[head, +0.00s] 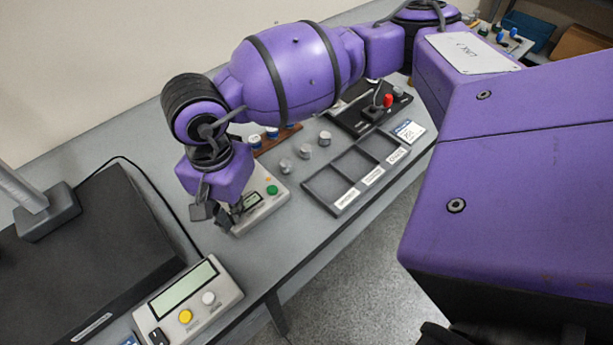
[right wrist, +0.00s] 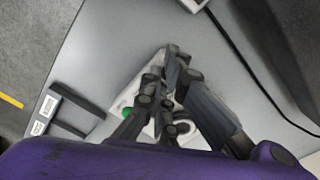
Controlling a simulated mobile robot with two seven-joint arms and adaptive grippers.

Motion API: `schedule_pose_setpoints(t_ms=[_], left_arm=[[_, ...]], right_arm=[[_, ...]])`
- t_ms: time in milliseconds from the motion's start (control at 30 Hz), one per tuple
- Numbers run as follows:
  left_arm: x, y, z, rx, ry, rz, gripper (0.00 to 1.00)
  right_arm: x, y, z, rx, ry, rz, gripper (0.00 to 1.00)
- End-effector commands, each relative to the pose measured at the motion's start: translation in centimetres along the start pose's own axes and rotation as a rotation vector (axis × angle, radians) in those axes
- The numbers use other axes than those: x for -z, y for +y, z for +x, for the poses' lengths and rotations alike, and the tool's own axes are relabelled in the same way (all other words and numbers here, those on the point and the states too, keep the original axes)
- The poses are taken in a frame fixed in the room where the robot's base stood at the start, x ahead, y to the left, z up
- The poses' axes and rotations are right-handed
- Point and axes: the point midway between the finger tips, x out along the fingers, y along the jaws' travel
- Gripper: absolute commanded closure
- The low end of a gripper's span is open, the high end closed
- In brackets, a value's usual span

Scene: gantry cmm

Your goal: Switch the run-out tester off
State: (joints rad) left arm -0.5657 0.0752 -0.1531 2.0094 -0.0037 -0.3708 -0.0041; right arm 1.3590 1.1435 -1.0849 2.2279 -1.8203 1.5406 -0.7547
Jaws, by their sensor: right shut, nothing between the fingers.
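A small light-grey box with a green button and a small display (head: 268,208) stands on the bench in the head view, partly hidden by my right gripper. It looks like the run-out tester, but no name on it can be read. My right gripper (head: 222,214) is shut and empty, pointing down over the left end of this box. In the right wrist view the shut fingers (right wrist: 172,62) cover most of the box (right wrist: 128,92), and its green button shows beside them. Whether the fingertips touch it I cannot tell. My left gripper is not in view.
A larger box with a long display, yellow and white buttons and a black switch (head: 200,278) stands at the front left, beside a dark plate (head: 90,250). A black three-compartment tray (head: 330,187), small metal cylinders (head: 286,166) and a red-knobbed device (head: 388,100) lie to the right.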

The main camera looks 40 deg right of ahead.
Motion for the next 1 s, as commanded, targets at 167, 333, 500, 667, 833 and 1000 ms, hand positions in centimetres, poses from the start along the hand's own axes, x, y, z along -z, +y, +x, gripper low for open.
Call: schedule_pose_setpoints(t_ms=[167,333,500,667,833,1000], left_arm=[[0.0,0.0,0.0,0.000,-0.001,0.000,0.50],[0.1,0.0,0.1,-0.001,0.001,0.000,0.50],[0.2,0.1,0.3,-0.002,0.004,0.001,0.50],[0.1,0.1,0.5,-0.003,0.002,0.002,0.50],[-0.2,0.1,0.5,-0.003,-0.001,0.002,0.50],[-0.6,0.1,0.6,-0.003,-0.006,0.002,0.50]], right_arm=[[0.0,-0.1,-0.1,0.002,0.001,-0.001,1.00],[0.0,-0.1,-0.1,0.002,0.001,-0.001,1.00],[0.0,-0.1,0.1,0.001,0.000,-0.001,1.00],[0.0,-0.1,0.4,0.001,0.000,-0.001,1.00],[0.0,0.0,0.7,0.000,0.000,0.000,1.00],[0.0,0.0,1.0,-0.001,-0.001,0.000,1.00]])
